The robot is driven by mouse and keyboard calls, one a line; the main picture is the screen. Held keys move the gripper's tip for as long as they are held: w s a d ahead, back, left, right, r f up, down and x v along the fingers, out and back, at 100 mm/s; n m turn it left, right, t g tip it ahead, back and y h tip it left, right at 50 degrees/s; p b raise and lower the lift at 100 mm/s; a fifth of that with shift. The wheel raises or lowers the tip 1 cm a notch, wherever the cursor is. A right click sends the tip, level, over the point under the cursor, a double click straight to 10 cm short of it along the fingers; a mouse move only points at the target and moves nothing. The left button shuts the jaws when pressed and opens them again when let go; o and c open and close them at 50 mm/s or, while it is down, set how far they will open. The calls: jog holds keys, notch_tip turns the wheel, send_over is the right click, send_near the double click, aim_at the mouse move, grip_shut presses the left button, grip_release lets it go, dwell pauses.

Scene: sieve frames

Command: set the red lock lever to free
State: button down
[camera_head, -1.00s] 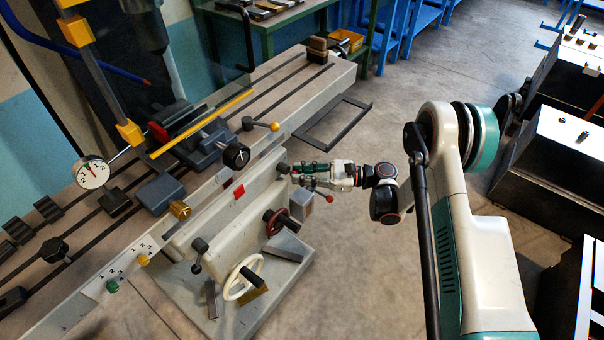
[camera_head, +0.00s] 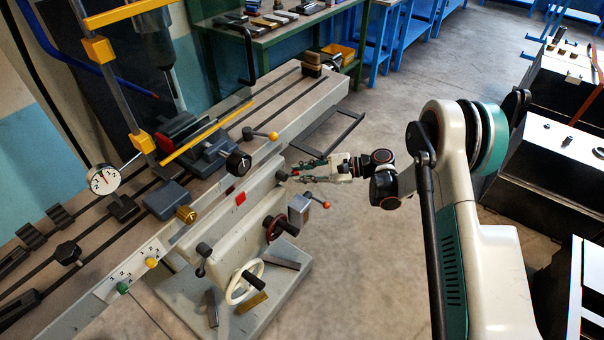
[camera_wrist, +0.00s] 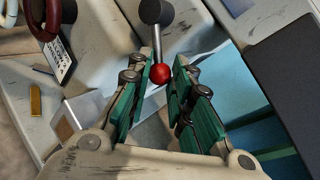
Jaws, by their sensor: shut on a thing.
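The red lock lever shows in the wrist view as a red ball knob (camera_wrist: 162,74) on a thin metal rod running up to a dark round pivot (camera_wrist: 156,11). The knob is between the green-padded fingertips of my gripper (camera_wrist: 164,68), which is shut on it. In the head view my gripper (camera_head: 301,172) reaches in from the right to the dark pivot (camera_head: 282,175) on the machine's side. A bit of red shows between its fingers there, but the fingers hide most of the lever. I cannot read any free or locked mark.
Just below my gripper, a second red-balled lever (camera_head: 326,205) sticks out by a grey box (camera_head: 299,209). A dark red handwheel (camera_head: 276,228) and white handwheel (camera_head: 245,281) are lower left. An orange-knobbed lever (camera_head: 272,135) is above.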

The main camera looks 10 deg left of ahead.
jog(key=c, duration=1.4)
grip_release()
jog(key=shift+d, duration=0.1)
jog(key=v, duration=1.2)
